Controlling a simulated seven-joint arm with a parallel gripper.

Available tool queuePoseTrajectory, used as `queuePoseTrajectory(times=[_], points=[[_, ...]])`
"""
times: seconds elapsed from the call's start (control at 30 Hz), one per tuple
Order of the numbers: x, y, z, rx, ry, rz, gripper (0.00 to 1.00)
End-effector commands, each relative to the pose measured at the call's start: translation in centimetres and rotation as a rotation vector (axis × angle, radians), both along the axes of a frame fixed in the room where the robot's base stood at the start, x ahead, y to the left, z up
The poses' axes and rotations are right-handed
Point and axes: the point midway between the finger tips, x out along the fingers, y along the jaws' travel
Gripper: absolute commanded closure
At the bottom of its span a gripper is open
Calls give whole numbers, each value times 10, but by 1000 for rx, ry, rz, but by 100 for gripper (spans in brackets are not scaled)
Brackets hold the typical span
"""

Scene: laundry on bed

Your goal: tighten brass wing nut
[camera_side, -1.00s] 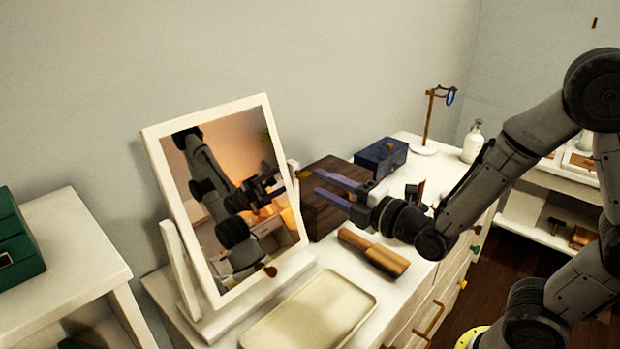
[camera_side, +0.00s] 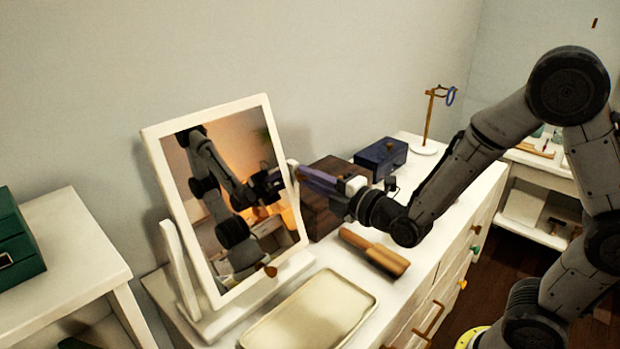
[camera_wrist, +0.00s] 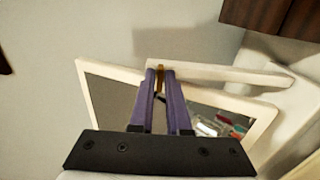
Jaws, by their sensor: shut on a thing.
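The brass wing nut shows in the wrist view (camera_wrist: 160,75) as a small golden piece between my fingertips, at the side post of the white-framed mirror (camera_side: 152,150). In the side view the fingers hide it. My gripper (camera_side: 300,172) has long purple fingers. They reach from the right to the mirror's right post (camera_side: 292,170) and are shut on the wing nut. The wrist view also shows my gripper (camera_wrist: 160,72) with its fingertips close together in front of the mirror frame (camera_wrist: 95,85). The mirror stands tilted on the white dresser.
A dark wooden box (camera_side: 320,215) sits just below and behind my fingers. A blue box (camera_side: 385,155) and a brass stand (camera_side: 429,115) are farther back. A wooden brush (camera_side: 375,252) and a cream tray (camera_side: 360,290) lie in front on the dresser.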

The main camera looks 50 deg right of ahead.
Motion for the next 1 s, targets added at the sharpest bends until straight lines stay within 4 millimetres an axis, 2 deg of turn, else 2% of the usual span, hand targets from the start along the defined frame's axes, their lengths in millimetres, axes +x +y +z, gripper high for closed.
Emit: queuePoseTrajectory(times=[0.47, 0.67, 1.0], points=[[0, 0, 0, 50, -1, 0, 100], [0, 0, 1, 168, -3, 0, 100], [0, 0, 0, 479, -2, 1, 100]])
